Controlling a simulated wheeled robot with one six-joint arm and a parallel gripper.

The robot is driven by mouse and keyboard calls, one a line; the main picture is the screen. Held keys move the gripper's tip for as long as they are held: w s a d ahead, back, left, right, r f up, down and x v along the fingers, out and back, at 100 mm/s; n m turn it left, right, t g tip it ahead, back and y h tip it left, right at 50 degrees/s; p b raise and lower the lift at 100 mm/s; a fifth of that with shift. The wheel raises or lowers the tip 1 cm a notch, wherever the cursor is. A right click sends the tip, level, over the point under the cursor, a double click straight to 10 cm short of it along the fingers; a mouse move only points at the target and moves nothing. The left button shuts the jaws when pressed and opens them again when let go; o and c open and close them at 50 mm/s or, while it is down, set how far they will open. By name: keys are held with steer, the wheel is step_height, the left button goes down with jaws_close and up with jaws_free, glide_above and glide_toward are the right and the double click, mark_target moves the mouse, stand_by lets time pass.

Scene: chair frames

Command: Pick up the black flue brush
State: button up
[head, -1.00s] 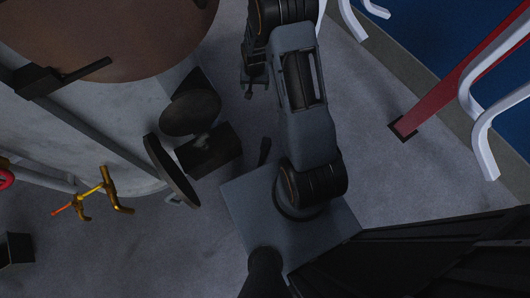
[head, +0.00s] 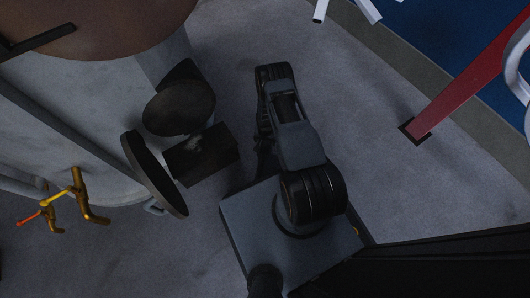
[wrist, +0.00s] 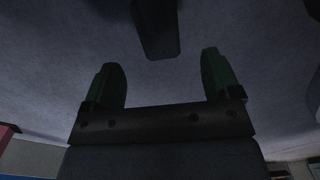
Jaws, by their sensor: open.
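My gripper (wrist: 162,68) is open, with its two green fingers apart and nothing between their tips. In the wrist view a dark, blunt-ended shape (wrist: 158,30) lies just beyond the fingers, slightly left of centre. It may be the black flue brush, but only part of it shows and I cannot tell for sure. In the head view my gripper (head: 265,152) is a dark shape low beside my arm, close to my base plate. I cannot make out the brush in the head view now; the gripper and arm cover that patch of floor.
A black box (head: 203,155) and dark round discs (head: 179,108) stand left of my arm, beside a large brown drum (head: 100,25). A brass fitting (head: 80,195) is at the left. A red post (head: 470,75) stands at the right. Grey floor between is clear.

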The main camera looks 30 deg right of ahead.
mark_target(266, 146)
steer(key=shift+f+b, duration=2)
steer(key=shift+f, duration=1.65)
steer(key=shift+r, duration=0.1)
steer(key=c, duration=1.2)
steer(key=shift+o, duration=0.2)
step_height(266, 146, up, 10)
steer(key=p, duration=0.5)
